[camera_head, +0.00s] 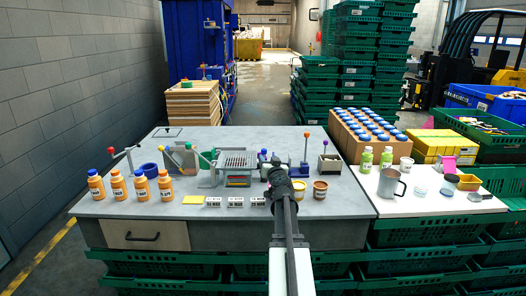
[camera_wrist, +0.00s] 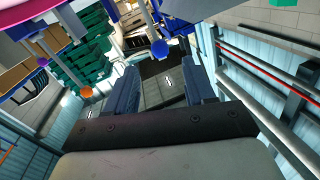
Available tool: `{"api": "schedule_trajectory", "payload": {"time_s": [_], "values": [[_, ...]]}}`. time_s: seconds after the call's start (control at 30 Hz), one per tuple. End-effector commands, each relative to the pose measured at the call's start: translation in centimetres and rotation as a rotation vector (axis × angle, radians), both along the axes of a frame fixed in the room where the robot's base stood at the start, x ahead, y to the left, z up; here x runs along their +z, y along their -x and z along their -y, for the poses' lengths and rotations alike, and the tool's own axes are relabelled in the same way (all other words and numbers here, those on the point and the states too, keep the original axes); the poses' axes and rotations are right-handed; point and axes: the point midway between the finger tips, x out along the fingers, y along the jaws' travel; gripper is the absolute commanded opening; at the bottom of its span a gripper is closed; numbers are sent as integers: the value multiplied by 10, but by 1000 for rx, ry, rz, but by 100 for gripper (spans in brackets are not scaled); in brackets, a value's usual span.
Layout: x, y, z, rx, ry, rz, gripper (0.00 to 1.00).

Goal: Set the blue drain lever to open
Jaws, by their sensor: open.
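The blue drain lever shows in the wrist view as a grey rod with a blue ball knob (camera_wrist: 159,48). The knob is beyond my open fingertips (camera_wrist: 163,82), roughly in line with the gap between them and apart from both. In the head view my gripper (camera_head: 278,168) is over the back middle of the grey bench (camera_head: 350,207), beside small blue-topped parts (camera_head: 264,153). My arm and gripper partly hide that area. I cannot tell the lever's setting. Nothing shows between my fingers.
An orange-knobbed lever (camera_wrist: 87,92) and a purple-knobbed lever (camera_wrist: 37,65) stand nearby. Orange bottles (camera_head: 141,188) and a metal grated box (camera_head: 238,162) are left of my gripper. The bench's front right is clear.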

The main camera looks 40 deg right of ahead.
Motion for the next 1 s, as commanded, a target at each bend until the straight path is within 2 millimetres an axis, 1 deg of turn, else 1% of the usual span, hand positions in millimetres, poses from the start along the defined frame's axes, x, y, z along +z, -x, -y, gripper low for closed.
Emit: {"api": "schedule_trajectory", "payload": {"time_s": [0.03,0.5,0.6,0.7,1.0], "values": [[0,-10,7,0,1,-1,54],[0,-77,51,1,1,0,54],[0,-85,56,1,1,0,54],[0,-90,59,1,1,0,54],[0,-91,59,1,1,0,53]]}}
